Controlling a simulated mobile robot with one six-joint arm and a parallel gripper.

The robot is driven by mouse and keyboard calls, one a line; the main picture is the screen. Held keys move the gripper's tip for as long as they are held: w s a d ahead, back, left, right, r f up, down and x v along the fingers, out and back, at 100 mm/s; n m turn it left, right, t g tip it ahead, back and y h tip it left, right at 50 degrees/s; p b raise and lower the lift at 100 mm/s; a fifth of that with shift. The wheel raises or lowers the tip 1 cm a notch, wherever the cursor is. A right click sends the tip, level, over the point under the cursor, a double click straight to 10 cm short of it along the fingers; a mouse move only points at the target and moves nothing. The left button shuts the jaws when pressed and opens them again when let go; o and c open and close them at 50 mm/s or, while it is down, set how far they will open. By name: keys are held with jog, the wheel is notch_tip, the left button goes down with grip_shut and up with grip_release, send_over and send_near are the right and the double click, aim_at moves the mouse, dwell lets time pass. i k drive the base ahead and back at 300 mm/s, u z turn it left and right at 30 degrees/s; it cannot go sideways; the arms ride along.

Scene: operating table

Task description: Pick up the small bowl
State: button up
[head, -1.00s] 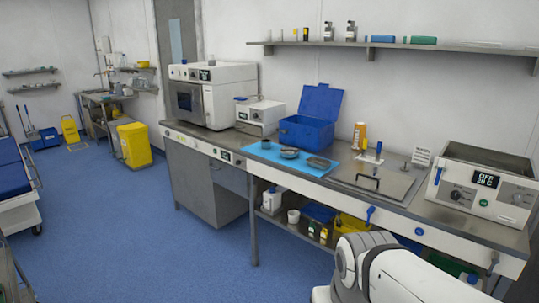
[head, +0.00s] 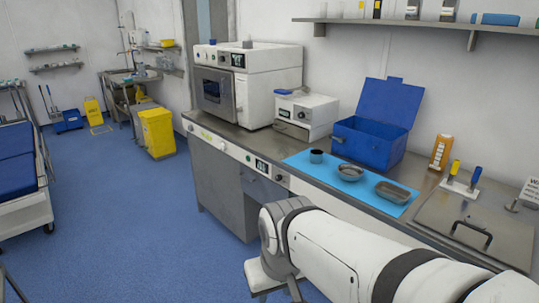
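A small round metal bowl (head: 350,173) sits on a light blue mat (head: 312,174) on the steel counter. A small dark cup (head: 316,156) stands to its left, and an oblong metal dish (head: 393,192) lies to its right. All three are apart from each other. My white arm shows in the lower right of the head view, in front of the counter and below the mat.
An open blue box (head: 368,137) stands behind the mat, with a white device (head: 306,116) and a large white oven (head: 246,85) to its left. A bottle (head: 440,152) and a lidded steel basin (head: 478,228) are to the right.

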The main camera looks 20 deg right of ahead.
aim_at(349, 173)
jog(key=z, duration=0.35)
jog(key=i, duration=1.5)
jog(key=z, duration=1.15)
jog(key=i, duration=0.3)
jog(key=z, duration=0.05)
jog(key=k, duration=0.6)
jog(key=z, duration=0.25)
jog(key=i, duration=0.65)
jog(key=u, duration=0.15)
